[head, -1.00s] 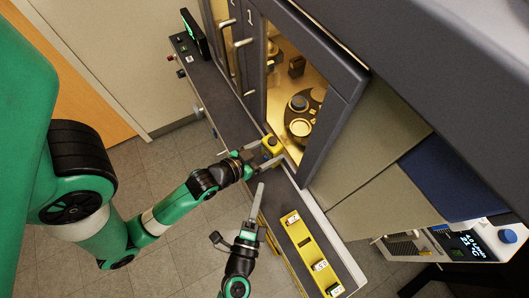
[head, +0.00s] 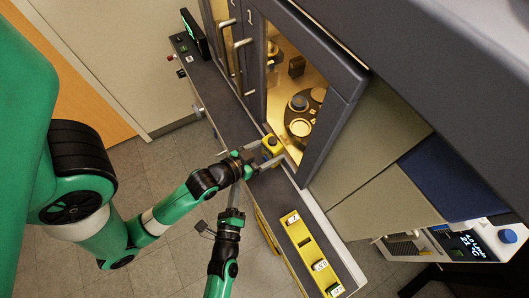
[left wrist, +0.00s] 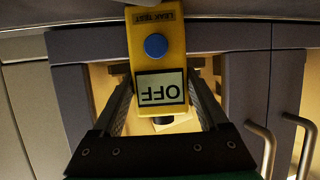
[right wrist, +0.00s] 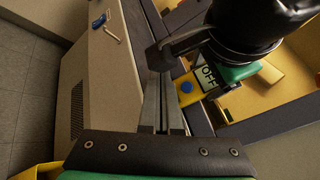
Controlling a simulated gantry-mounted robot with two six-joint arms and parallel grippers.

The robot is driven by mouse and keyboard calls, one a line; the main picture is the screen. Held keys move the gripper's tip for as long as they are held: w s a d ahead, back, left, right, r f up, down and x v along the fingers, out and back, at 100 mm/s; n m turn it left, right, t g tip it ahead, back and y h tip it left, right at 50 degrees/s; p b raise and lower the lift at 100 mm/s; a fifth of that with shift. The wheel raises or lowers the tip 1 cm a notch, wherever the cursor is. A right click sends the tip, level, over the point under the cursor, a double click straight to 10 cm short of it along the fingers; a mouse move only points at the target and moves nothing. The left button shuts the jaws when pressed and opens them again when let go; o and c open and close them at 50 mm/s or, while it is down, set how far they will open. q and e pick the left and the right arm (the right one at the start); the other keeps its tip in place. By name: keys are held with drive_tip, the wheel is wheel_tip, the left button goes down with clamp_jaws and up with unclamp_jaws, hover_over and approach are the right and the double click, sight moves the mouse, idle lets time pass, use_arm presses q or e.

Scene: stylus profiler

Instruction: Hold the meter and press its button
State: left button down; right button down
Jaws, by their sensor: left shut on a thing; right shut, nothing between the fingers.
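The yellow meter (head: 271,146) is held by my left gripper (head: 268,158) in front of the glass-doored cabinet. In the left wrist view the meter (left wrist: 184,46) sits upside down between the fingers, with a round blue button (left wrist: 155,46), a screen reading OFF (left wrist: 161,91) and a LEAK TEST label. My right gripper (head: 235,190) is shut and empty, just below the left gripper in the head view. In the right wrist view its fingertips (right wrist: 158,82) are left of the meter's blue button (right wrist: 187,87); a small gap shows between them. Part of the meter is hidden there by the left gripper.
A yellow holder (head: 307,252) with white-labelled spots lies on the dark ledge (head: 273,187) at right. The cabinet (head: 345,92) with its glass door stands behind the meter. A dark screen unit (head: 194,33) stands at the ledge's far end. Open floor lies below left.

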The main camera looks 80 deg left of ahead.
use_arm(q)
drive_tip(key=shift+s+f, duration=0.1)
drive_tip(key=shift+f, duration=0.15)
use_arm(e)
drive_tip(key=w+a, duration=0.1)
drive_tip(key=w, duration=0.1)
drive_tip(key=w+a, duration=0.1)
drive_tip(key=w, duration=0.2)
drive_tip(key=w+a, duration=0.1)
drive_tip(key=w, duration=0.1)
drive_tip(key=shift+w+a, duration=0.2)
drive_tip(key=shift+a, duration=0.05)
idle(1.6)
drive_tip(key=shift+w+a, duration=0.15)
drive_tip(key=shift+w, duration=0.25)
drive_tip(key=shift+w+a, duration=0.2)
drive_tip(key=shift+w, duration=0.2)
idle(0.5)
drive_tip(key=shift+s, duration=0.1)
drive_tip(key=shift+s+d, duration=0.4)
drive_tip(key=shift+s, duration=0.3)
drive_tip(key=shift+s, duration=0.1)
drive_tip(key=shift+s+d, duration=0.35)
drive_tip(key=shift+s, duration=0.35)
drive_tip(key=shift+s+d, duration=0.35)
drive_tip(key=shift+s, duration=0.4)
drive_tip(key=shift+s+d, duration=0.35)
drive_tip(key=shift+s, duration=0.35)
